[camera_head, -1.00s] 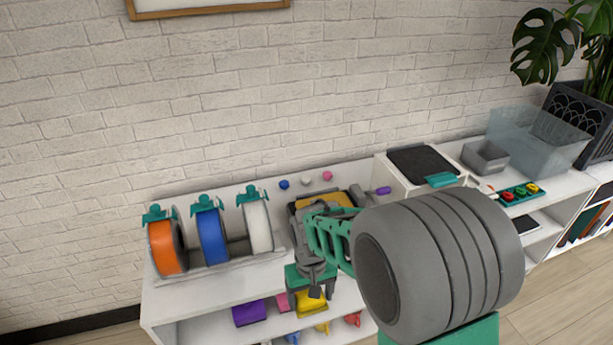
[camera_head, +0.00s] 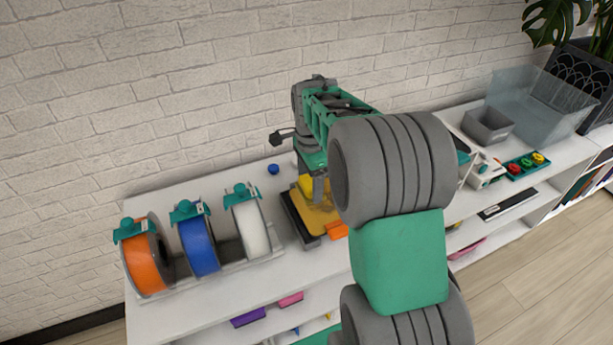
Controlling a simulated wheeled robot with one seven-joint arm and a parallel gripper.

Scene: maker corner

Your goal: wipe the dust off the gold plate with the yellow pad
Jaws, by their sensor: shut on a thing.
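The gold plate (camera_head: 322,222) lies on a dark grey base (camera_head: 298,220) on top of the white shelf, right of the filament spools. My gripper (camera_head: 318,186) points down over the far part of the plate. It is shut on the yellow pad (camera_head: 305,184), which shows beside the fingers at the plate's far left part. I cannot tell whether the pad touches the plate. Brownish marks that may be dust show on the plate. My arm hides the plate's right side.
Orange (camera_head: 148,262), blue (camera_head: 199,246) and white (camera_head: 251,228) spools stand at the left. A small orange block (camera_head: 337,230) sits at the plate's near right edge. A blue knob (camera_head: 274,169) is near the wall. A grey bin (camera_head: 487,125) and clear box (camera_head: 540,103) stand at the right.

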